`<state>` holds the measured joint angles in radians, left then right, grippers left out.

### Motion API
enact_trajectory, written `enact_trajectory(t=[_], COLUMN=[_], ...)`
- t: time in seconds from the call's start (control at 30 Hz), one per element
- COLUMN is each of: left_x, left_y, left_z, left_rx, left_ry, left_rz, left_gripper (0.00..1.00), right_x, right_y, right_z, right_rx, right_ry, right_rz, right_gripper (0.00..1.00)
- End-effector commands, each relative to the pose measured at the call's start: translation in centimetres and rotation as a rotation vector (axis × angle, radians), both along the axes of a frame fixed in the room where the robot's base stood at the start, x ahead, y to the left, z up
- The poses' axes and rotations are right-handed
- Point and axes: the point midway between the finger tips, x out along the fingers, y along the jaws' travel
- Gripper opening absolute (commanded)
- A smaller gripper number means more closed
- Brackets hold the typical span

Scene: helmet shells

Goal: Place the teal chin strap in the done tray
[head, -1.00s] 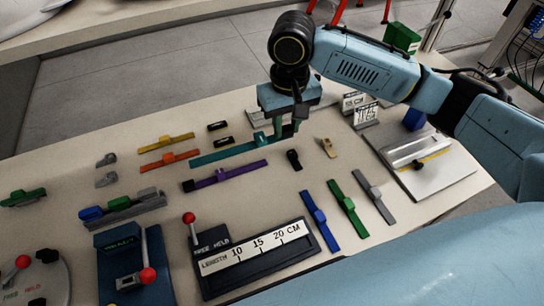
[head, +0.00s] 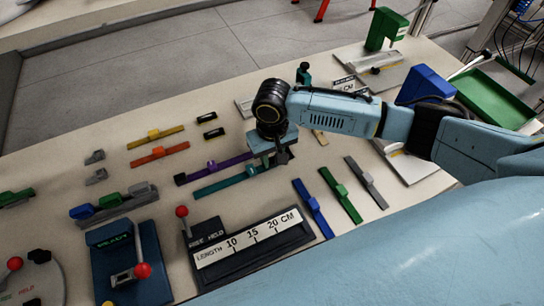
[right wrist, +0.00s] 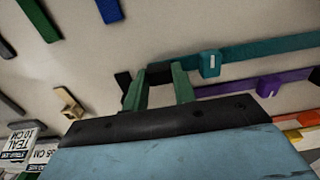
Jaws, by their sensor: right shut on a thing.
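The teal chin strap (head: 222,183) is a long thin teal band with a raised buckle. In the head view it lies in front of the purple strap, its right end under my right gripper (head: 267,163). My right gripper is shut on that end. The right wrist view shows the strap (right wrist: 260,50) running off to the right from between the green fingers (right wrist: 158,85). Whether it is clear of the table is hard to tell. A green tray (head: 488,95), perhaps the done tray, is at the far right, partly behind my arm. My left gripper is out of view.
A purple strap (head: 232,162) lies just behind the teal one. Blue (head: 313,208), green (head: 341,195) and grey (head: 366,183) straps lie to its right. A length gauge (head: 250,245) stands in front. A blue block (head: 425,86) and a green-topped device (head: 385,28) stand towards the tray.

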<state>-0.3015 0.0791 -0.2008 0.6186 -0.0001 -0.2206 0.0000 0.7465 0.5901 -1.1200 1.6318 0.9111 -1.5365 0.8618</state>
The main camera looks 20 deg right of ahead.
Motion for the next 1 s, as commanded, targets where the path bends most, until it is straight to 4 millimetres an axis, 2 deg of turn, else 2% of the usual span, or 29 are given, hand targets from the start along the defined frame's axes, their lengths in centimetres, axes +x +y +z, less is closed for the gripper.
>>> enact_trajectory(t=[0.3, 0.33, 0.5, 0.83, 1.0], left_x=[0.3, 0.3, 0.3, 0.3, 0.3], left_y=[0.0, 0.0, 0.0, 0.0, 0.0], left_z=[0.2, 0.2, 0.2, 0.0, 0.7], left_rx=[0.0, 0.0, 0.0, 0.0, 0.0], left_ry=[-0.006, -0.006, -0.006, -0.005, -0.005], left_rz=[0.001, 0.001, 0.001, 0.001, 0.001], left_gripper=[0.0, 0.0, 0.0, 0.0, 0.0], right_x=[0.0, 0.0, 0.0, 0.1, 0.1], right_y=[0.1, 0.1, 0.0, 0.0, 0.0], right_z=[-0.1, -0.2, -0.2, 0.2, 2.7], right_rx=[0.002, 0.002, 0.001, 0.0, 0.002], right_ry=[0.0, 0.0, -0.001, -0.002, -0.003], right_rz=[0.0, 0.0, 0.0, 0.0, 0.0], right_gripper=[0.04, 0.28, 0.48, 0.48, 0.48])
